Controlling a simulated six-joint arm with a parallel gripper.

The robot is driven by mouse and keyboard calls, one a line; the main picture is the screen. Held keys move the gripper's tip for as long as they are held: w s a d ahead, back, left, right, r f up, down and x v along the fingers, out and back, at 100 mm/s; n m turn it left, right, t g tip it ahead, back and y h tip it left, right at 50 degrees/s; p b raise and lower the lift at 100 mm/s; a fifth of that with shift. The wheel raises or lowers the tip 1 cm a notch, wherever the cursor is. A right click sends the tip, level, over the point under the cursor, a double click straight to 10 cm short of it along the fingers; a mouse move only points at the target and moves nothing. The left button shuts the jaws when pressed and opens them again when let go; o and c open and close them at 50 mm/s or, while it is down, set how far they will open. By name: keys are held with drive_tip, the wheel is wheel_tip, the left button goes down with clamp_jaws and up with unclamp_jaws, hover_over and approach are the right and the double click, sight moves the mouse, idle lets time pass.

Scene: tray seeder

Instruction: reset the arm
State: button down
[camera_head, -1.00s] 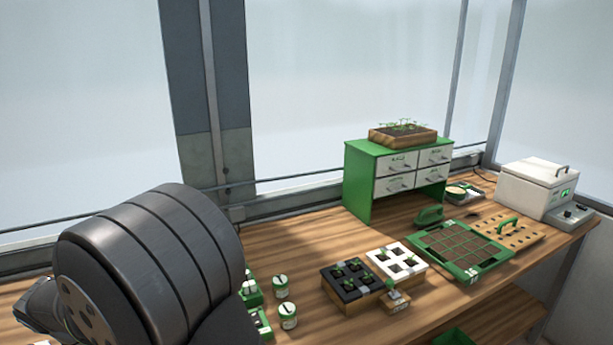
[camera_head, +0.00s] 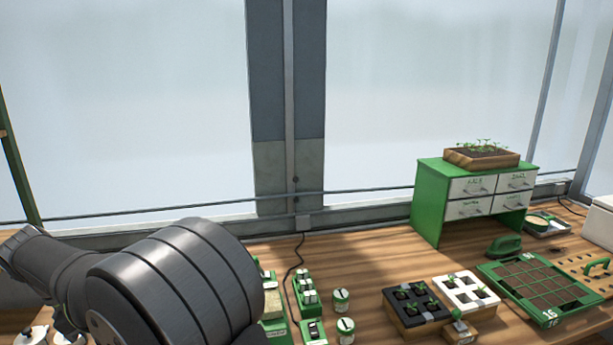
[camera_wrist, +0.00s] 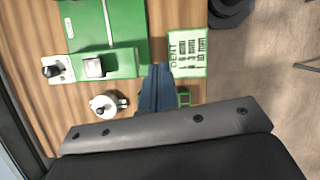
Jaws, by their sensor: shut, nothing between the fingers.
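My gripper (camera_wrist: 158,75) shows in the wrist view as two dark blue-grey fingers together, with nothing between them. It hangs over the bench beside a green machine (camera_wrist: 120,30) and a green-edged printed card (camera_wrist: 187,54). I cannot tell whether the fingertips touch either. My arm (camera_head: 170,290) fills the lower left of the head view. My gripper is not visible in that view.
A white round lidded pot (camera_wrist: 106,104) and a black knob (camera_wrist: 53,70) stand near the gripper. Green-and-white jars (camera_head: 341,300), a black seedling block (camera_head: 415,306), a gridded green tray (camera_head: 540,288) and a green drawer cabinet (camera_head: 430,205) stand right of my arm.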

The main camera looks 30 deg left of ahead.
drive_tip(key=w+d+f+n+t+h, duration=0.1)
drive_tip(key=w+d+f+t+h, duration=0.1)
drive_tip(key=w+d+f+t, duration=0.4)
drive_tip(key=shift+w+f+n+t, duration=0.4)
drive_tip(key=shift+w+f+t, duration=0.5)
drive_tip(key=shift+f, duration=0.55)
drive_tip(key=c, duration=0.9)
unclamp_jaws()
drive_tip(key=o, duration=0.3)
drive_tip(key=shift+w+r, duration=0.1)
drive_tip(key=o, duration=0.6)
drive_tip(key=w+r+m+g, duration=0.2)
drive_tip(key=w+r+g, duration=0.3)
drive_tip(key=w+g, duration=0.1)
drive_tip(key=shift+w+a+r+m, duration=0.25)
drive_tip(key=shift+w+m, duration=0.15)
drive_tip(key=shift+w, duration=0.2)
drive_tip(key=w+r+g+y, duration=0.45)
drive_tip(key=w+r, duration=0.35)
drive_tip(key=r, duration=0.3)
wheel_tip(320, 180, down, 10)
drive_tip(key=shift+s+a+r+m+g, duration=0.15)
drive_tip(key=shift+a+m+g, duration=0.2)
drive_tip(key=shift+a+m, duration=0.05)
